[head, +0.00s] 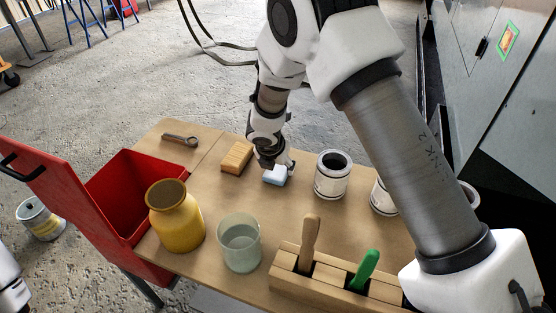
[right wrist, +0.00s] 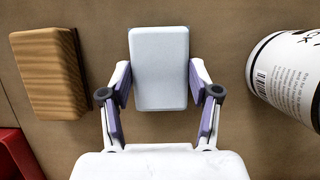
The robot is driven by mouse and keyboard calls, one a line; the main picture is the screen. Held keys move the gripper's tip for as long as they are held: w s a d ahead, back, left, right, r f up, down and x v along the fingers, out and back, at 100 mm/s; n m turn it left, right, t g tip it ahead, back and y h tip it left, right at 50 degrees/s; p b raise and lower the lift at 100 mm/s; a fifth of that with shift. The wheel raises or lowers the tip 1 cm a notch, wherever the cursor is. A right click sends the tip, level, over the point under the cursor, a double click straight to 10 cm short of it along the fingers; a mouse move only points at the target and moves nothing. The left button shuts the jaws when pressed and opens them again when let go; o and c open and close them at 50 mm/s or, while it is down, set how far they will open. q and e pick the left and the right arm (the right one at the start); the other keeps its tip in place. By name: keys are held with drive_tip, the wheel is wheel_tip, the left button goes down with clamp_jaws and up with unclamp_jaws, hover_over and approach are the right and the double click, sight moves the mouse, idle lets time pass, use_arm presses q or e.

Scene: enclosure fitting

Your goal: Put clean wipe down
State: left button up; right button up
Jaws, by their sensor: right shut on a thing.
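The clean wipe (head: 275,175) is a small pale blue-white block on or just above the wooden table (head: 203,178); I cannot tell if it touches the wood. In the right wrist view the wipe (right wrist: 160,50) sits between the purple pads of my right gripper (right wrist: 160,84), upright in the picture. In the head view my right gripper (head: 276,166) points down over the wipe and is shut on it, hiding part of its top. My left gripper is not in view.
A wooden block (head: 237,157) lies just left of the wipe, and a labelled can (head: 333,176) stands to its right.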

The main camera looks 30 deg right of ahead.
drive_tip(key=o, duration=1)
drive_tip(key=shift+f, duration=0.3)
drive_tip(key=shift+s+f+b, duration=0.1)
drive_tip(key=shift+f+b, duration=0.15)
drive_tip(key=shift+b, duration=0.25)
drive_tip(key=p+v, duration=0.3)
drive_tip(key=v, duration=0.5)
drive_tip(key=shift+s+p, duration=0.2)
drive_tip(key=shift+p, duration=0.15)
drive_tip(key=shift+r, duration=0.1)
